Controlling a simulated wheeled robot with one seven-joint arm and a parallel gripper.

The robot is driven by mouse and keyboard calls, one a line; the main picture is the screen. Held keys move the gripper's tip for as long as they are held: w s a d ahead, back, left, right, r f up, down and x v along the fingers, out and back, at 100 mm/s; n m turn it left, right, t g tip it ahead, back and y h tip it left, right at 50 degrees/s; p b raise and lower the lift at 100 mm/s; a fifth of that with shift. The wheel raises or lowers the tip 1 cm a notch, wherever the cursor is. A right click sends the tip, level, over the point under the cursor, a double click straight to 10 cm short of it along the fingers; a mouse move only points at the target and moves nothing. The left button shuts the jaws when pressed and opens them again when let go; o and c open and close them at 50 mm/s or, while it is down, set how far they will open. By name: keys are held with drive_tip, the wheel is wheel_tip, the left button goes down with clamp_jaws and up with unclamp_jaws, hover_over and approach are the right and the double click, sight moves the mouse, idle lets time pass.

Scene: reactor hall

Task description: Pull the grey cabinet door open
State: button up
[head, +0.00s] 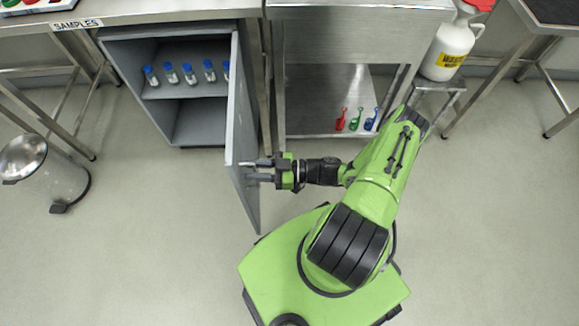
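The grey cabinet (185,37) stands under the bench at the upper left, and its inside shows. Its grey door (243,120) is swung wide open, sticking out towards the front at roughly a right angle to the cabinet. My gripper (255,170) is on the right of the door, at the outer face near its free edge. Its two fingers point left and are spread apart, with a gap between them. The fingertips reach the door face or lie very close to it; I cannot tell if they touch. No handle can be made out there.
Several blue-capped vials (190,73) stand on the cabinet shelf. A bin (42,172) stands at the left. A steel table (345,100) with red, green and blue small items is right of the door. A white jug (450,48) stands farther right. The floor left of the door is clear.

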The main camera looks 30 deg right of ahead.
drive_tip(key=p+v, duration=0.1)
drive_tip(key=v, duration=1.4)
drive_tip(key=shift+s+d, duration=0.15)
drive_tip(key=w+a+r+m+g+h, duration=0.2)
drive_tip(key=r+g+h, duration=0.3)
drive_tip(key=r, duration=0.4)
drive_tip(key=w+a+r+m+g+h, duration=0.1)
drive_tip(key=w+r+g+h, duration=0.1)
drive_tip(key=r+g+h, duration=0.45)
drive_tip(key=s+a+r+m+t+h, duration=0.2)
drive_tip(key=s+a+r+m+t, duration=0.3)
drive_tip(key=r, duration=0.4)
drive_tip(key=s+a+r+m+t+h, duration=0.2)
drive_tip(key=s+r+m+t, duration=0.15)
drive_tip(key=s+r, duration=0.4)
wheel_tip(320, 180, up, 14)
drive_tip(key=w+p, duration=0.1)
drive_tip(key=p, duration=1.1)
drive_tip(key=shift+w+f+g+p, duration=0.25)
drive_tip(key=shift+w+g+p, duration=0.05)
drive_tip(key=shift+w, duration=0.1)
